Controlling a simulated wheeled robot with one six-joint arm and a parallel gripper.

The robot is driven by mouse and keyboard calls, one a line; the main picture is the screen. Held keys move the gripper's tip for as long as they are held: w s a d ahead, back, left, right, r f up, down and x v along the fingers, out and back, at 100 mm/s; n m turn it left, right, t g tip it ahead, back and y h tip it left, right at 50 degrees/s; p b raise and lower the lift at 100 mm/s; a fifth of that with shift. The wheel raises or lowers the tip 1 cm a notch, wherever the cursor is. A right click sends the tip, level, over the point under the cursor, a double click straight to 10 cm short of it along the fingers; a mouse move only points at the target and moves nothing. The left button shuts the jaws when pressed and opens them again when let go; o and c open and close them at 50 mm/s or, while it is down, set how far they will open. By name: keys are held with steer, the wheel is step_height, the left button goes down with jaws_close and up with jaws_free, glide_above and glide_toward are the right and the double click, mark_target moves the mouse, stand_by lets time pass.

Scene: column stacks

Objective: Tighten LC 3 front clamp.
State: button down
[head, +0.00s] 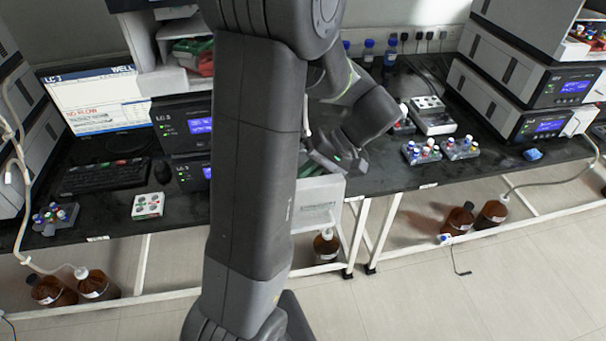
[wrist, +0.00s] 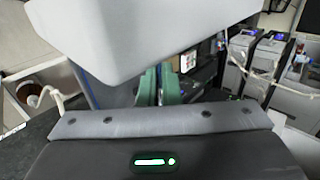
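The LC 3 stack (head: 184,130) stands on the dark bench left of my arm in the head view. Its upper front shows the label "LC 3" and a blue display (head: 200,125); a second blue display shows lower down. My arm covers its right side, and I cannot make out the front clamp. My gripper's hand is right of the arm column, over the bench edge, its fingertips mostly hidden. In the wrist view, green finger-like parts of my gripper (wrist: 163,90) show beneath a large pale block (wrist: 150,35). Whether they are apart or closed on something is unclear.
A monitor (head: 95,100), keyboard (head: 103,177) and small white control box (head: 148,205) are left of the stack. Vial trays (head: 422,152) and another LC stack (head: 540,105) are to the right.

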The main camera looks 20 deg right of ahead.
steer(key=c, duration=1.6)
jaws_free()
steer(key=b+v, duration=0.1)
steer(key=v, duration=1.3)
steer(key=shift+a+f, duration=0.1)
steer(key=p+x, duration=0.1)
steer(key=x, duration=1.2)
steer(key=shift+a+f, duration=0.3)
steer(key=shift+w, duration=0.1)
steer(key=shift+d, duration=0.1)
